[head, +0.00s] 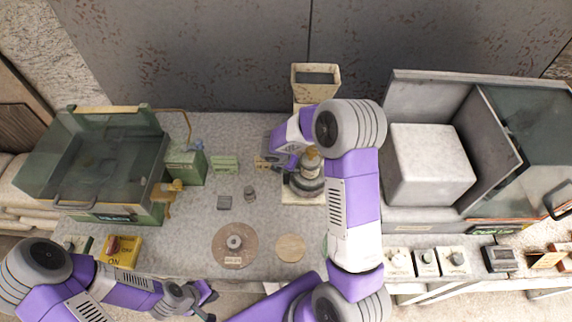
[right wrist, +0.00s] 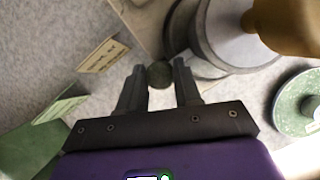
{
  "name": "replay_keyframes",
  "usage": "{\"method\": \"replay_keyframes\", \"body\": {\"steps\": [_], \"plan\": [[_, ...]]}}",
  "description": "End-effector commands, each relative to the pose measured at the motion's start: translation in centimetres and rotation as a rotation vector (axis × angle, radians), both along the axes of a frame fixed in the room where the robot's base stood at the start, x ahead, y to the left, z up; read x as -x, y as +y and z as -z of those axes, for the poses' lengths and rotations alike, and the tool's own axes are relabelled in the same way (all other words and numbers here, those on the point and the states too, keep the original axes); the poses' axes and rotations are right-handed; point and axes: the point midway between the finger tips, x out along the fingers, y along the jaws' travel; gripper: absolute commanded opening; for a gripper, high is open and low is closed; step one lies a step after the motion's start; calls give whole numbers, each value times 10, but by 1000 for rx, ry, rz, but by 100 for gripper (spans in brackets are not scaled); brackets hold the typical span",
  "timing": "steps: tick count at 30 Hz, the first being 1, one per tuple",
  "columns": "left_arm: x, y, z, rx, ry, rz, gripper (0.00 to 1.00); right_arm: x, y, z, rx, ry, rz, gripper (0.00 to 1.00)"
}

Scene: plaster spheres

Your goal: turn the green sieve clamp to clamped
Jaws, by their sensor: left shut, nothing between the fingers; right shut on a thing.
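The green sieve clamp shows in the right wrist view as a small dark green round knob (right wrist: 159,74) at the foot of the grey sieve shaker (right wrist: 232,38). My right gripper (right wrist: 159,84) is shut on it, one finger on each side. Whether it stands clamped cannot be told. In the head view the shaker (head: 309,186), with a tan top, stands at mid-table. My right gripper (head: 281,166) reaches its left side and the clamp cannot be made out there. My left gripper (head: 210,301) is shut and empty at the table's front edge, far from the shaker.
A round green piece (right wrist: 302,104) lies right.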

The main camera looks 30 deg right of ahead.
Motion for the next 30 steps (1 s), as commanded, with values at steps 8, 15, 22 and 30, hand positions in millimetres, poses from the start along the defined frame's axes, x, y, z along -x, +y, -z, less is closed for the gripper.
{"method": "replay_keyframes", "body": {"steps": [8,15,22,30], "plan": [[0,0,0,0,0,0,0,-2,0,-2,0,-6,-9,3],[0,0,0,0,0,0,0,-2,0,-2,1,-5,-9,47],[0,0,0,0,0,0,0,-1,0,-1,0,-2,-7,58],[0,0,-2,0,0,0,0,1,5,-14,0,-5,-8,58]]}}
